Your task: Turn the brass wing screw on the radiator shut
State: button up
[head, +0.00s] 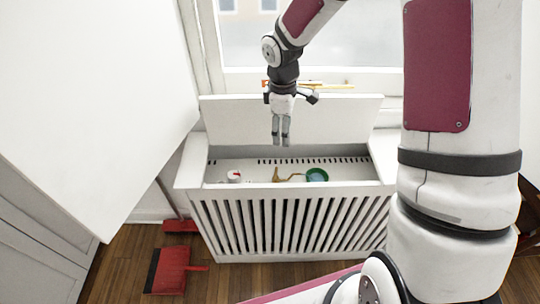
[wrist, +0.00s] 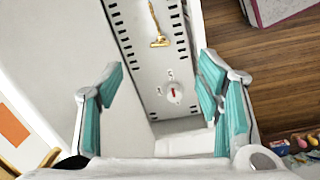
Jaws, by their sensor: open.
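The white slatted radiator cover (head: 290,222) stands under the window with its lid (head: 345,115) raised. Inside, a brass piece (head: 277,175), which looks like the wing screw, sits on the white perforated panel. It also shows near the top of the wrist view (wrist: 159,41), with a thin brass stem; its wings are too small to make out. A white dial with a red mark (head: 235,176) lies left of it; the dial (wrist: 173,93) is between my fingers in the wrist view. My gripper (head: 281,139) is open, empty and pointing down above the opening, apart from the brass piece.
A green-rimmed round thing (head: 317,175) is right of the brass piece. Long orange and yellow things (head: 335,87) lie on the sill behind the lid. A red dustpan (head: 171,270) is on the wooden floor at front left. A large white panel (head: 95,90) fills the left.

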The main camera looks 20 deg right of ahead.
jog(key=n+y, duration=0.1)
jog(key=n, duration=0.1)
send_over(276, 171)
notch_tip(276, 171, down, 8)
notch_tip(276, 171, down, 14)
jog(key=shift+r+b, duration=0.25)
jog(key=shift+b, duration=0.45)
jog(key=shift+c, duration=0.6)
jog(key=c, duration=1)
